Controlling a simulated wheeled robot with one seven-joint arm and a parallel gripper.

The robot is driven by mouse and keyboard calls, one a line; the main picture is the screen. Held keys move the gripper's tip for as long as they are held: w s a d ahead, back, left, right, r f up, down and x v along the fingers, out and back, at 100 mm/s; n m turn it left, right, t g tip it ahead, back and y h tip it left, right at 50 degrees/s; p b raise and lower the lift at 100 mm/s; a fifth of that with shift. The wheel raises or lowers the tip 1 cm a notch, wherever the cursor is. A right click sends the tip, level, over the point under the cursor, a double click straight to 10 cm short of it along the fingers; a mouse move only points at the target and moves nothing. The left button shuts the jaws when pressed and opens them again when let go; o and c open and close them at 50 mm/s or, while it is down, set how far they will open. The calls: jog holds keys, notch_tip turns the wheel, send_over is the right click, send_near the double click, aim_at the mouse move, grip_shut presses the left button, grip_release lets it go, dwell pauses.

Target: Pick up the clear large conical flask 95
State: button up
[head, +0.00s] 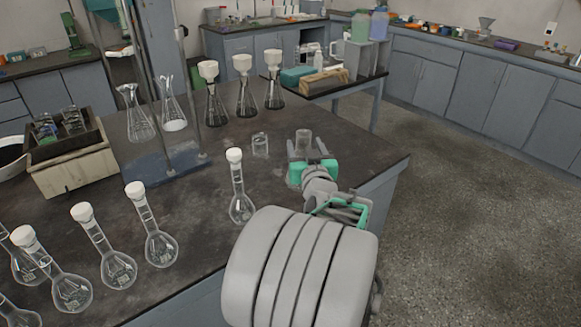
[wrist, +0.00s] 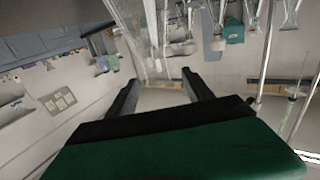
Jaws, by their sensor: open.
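A clear glass vessel (head: 303,138) stands near the bench's right side, at my gripper (head: 303,156); my gripper hides much of its lower part. Its shape fits a conical flask, but no number is readable. In the wrist view, clear glass (wrist: 152,40) shows at the top centre, just ahead of and partly between the open fingertips (wrist: 160,78). I cannot tell whether they touch it. Two more clear conical flasks, the left one (head: 139,117) and the right one (head: 173,108), stand by the metal stand at the back left.
A small clear beaker (head: 260,145) stands left of my gripper. A volumetric flask with a white stopper (head: 241,205) stands nearer, with several more at front left. Several dark-bottomed flasks with white tops (head: 243,92) stand behind. The bench's right edge (head: 392,167) is close.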

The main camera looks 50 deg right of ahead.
aim_at(303, 133)
jog(key=x, duration=0.4)
jog(key=p+x, duration=0.1)
jog(key=x, duration=0.3)
jog(key=shift+s+d+r, duration=0.15)
jog(key=shift+d+r, duration=0.05)
jog(key=shift+c, duration=0.4)
jog(key=shift+s, duration=0.1)
grip_shut()
dwell(0.5)
